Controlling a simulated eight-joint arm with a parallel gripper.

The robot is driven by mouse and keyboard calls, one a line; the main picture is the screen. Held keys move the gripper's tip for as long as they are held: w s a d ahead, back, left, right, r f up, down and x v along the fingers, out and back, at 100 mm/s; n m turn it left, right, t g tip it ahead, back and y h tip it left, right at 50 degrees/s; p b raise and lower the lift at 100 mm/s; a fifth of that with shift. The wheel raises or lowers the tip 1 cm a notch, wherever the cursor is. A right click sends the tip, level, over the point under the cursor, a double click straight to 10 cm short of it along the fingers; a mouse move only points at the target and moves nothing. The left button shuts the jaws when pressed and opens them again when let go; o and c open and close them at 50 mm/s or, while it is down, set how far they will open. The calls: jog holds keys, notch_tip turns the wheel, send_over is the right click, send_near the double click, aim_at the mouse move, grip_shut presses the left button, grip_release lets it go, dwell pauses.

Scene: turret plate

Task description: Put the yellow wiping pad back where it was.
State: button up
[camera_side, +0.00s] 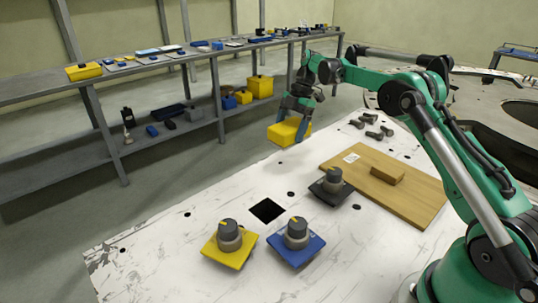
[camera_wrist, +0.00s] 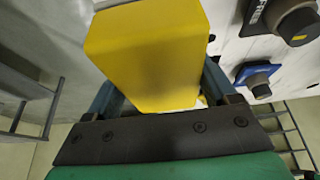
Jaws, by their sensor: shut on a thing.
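The yellow wiping pad (camera_side: 287,132) is a thick yellow block. My gripper (camera_side: 296,119) is shut on it and holds it in the air near the far left edge of the white plate (camera_side: 180,240). In the wrist view the pad (camera_wrist: 148,55) fills the upper middle, between the blue fingers of my gripper (camera_wrist: 160,95). Its far end is cut off by the top of that picture. The pad's former place is not marked in any view that I can make out.
Knobs stand on a yellow base (camera_side: 229,250), a blue base (camera_side: 296,249) and a black base (camera_side: 331,190). A dark square (camera_side: 267,210) lies among them. A wooden board (camera_side: 410,200) bears a wooden block (camera_side: 387,175). A cluttered shelf (camera_side: 150,65) stands behind, left.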

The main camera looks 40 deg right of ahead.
jog(key=w+a+r, duration=0.1)
jog(key=a+r, duration=0.2)
jog(key=a, duration=0.3)
jog(key=w+a+r, duration=0.2)
jog(key=a+r, duration=0.1)
jog(key=a, duration=0.4)
notch_tip(320, 180, up, 5)
send_over(203, 211)
jog(key=d, duration=0.1)
jog(key=f, duration=1.9)
jog(key=shift+d, duration=0.25)
jog(key=shift+f, duration=0.15)
jog(key=o, duration=1.1)
